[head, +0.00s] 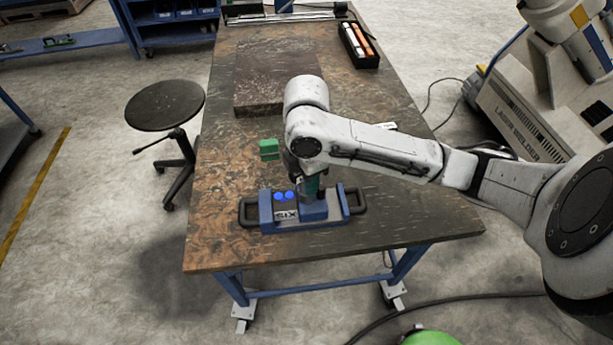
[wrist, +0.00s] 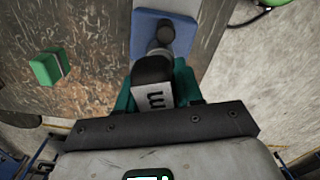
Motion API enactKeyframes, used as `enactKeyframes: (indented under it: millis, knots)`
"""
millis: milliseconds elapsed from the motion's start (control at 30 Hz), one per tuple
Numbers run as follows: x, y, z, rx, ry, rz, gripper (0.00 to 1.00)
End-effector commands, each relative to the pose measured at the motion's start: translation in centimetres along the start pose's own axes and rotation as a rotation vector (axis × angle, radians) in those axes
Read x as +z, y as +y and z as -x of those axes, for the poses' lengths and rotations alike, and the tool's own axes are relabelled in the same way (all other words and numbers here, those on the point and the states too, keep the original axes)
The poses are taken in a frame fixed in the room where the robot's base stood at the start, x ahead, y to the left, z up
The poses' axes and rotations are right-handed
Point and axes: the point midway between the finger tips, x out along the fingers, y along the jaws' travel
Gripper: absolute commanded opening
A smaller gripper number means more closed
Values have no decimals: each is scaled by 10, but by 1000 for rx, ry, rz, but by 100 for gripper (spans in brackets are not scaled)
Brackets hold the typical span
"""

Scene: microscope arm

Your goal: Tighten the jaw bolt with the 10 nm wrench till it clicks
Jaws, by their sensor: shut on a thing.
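My gripper (head: 311,187) points down over a blue fixture marked "SIX" (head: 267,223) near the front of the table. In the wrist view its teal fingers (wrist: 156,88) are shut on a wrench (wrist: 154,96) with a pale face bearing an "m" and a dark rounded part. The wrench's rating cannot be read. Beyond it, a grey round piece (wrist: 161,48) stands over the fixture's blue block (wrist: 184,35). The wrench hides the contact, so I cannot tell whether it sits on the jaw bolt. The bolt itself is not clearly visible.
A green block (head: 269,149) is left of my gripper. A black tray (head: 371,61) with orange and white tools lies at the back right. A dark slab (head: 270,75) lies farther back. The table's left front is clear.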

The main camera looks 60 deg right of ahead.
Motion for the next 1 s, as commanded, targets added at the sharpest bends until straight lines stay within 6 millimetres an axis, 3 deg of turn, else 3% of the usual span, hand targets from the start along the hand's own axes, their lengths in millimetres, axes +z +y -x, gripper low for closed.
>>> enactKeyframes:
  millis: [433,1000]
  knots:
    - [0,0,2,0,1,-309,0]
    - [1,0,0,1,-1,-372,0]
